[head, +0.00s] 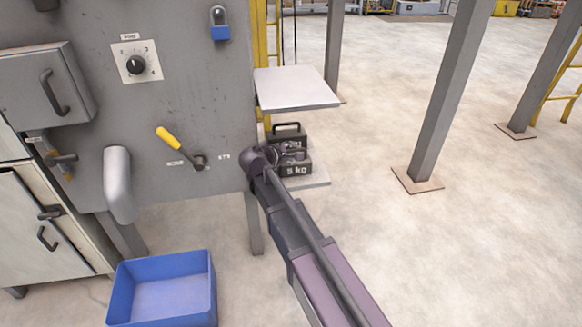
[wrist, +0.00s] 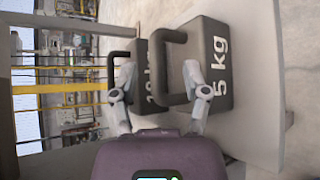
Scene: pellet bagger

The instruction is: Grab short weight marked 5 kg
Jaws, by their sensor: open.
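The short dark weight marked 5 kg (head: 296,169) stands on the lower shelf beside the grey machine panel, partly behind my arm. In the wrist view the 5 kg weight (wrist: 219,62) shows its white lettering and a dark bar handle (wrist: 166,68). My gripper (wrist: 157,88) is open, with one finger on each side of the near part of that handle. I cannot tell whether the fingers touch it. A second dark weight (wrist: 140,75), its lettering partly hidden and reading about 10 kg, stands beside it; its handle (head: 287,127) shows behind in the head view.
The lower shelf (head: 318,182) holds the weights, with a flat upper shelf (head: 296,88) above. A yellow-handled lever (head: 175,143) sticks out of the panel to the left. A blue bin (head: 162,290) stands on the floor. Open floor lies to the right, with a grey post (head: 447,95).

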